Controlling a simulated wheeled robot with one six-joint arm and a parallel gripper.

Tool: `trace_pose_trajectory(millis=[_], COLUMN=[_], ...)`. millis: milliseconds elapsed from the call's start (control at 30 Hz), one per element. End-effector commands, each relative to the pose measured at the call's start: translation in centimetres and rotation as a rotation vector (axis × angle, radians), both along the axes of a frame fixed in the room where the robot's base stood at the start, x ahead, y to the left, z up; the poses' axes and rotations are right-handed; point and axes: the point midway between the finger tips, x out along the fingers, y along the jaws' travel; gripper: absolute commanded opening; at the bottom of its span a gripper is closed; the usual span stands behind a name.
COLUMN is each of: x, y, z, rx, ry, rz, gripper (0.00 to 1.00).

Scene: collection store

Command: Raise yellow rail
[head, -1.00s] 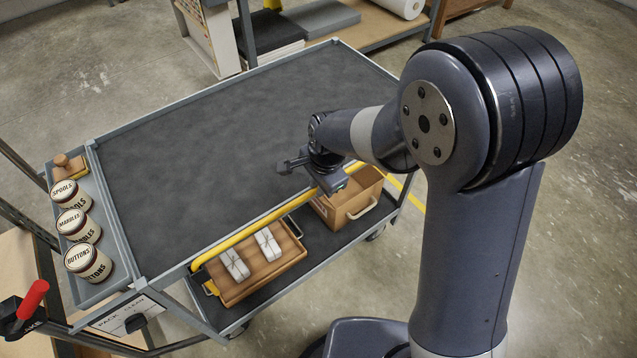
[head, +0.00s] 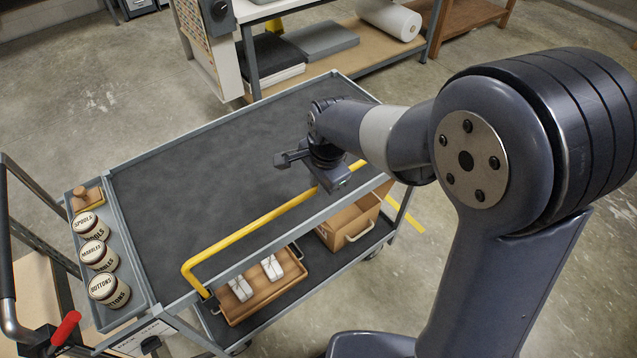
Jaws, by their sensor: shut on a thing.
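The yellow rail (head: 248,229) runs along the near long side of the grey cart (head: 144,248). It stands above the level of the cart's dark top, with a bent end post at its left end going down to the cart's edge. My gripper (head: 312,172) is at the right part of the rail and shut on it. The gripper body hides the exact contact, and my arm hides part of the rail's right end.
Tins labelled spools (head: 86,223), marbles (head: 98,254) and buttons (head: 108,289) stand in the cart's left side tray. A wooden tray (head: 264,291) with white packets and a brown box (head: 350,222) sit on the lower shelf. The cart top is bare.

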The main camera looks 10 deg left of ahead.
Motion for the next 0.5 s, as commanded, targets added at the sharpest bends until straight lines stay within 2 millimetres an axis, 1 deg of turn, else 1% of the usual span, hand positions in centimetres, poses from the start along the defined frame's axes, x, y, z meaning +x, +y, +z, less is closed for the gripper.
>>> trace_pose_trajectory(millis=[33,233,267,500], x=[0.26,0.32,0.33,0.23], y=[0.19,0.25,0.26,0.19], z=[0.54,0.65,0.68,0.47], rx=[0.009,0.011,0.012,0.009], ry=[-0.01,-0.013,-0.014,-0.01], rz=[-0.001,-0.002,-0.002,-0.001], gripper=[0.0,0.0,0.16,0.35])
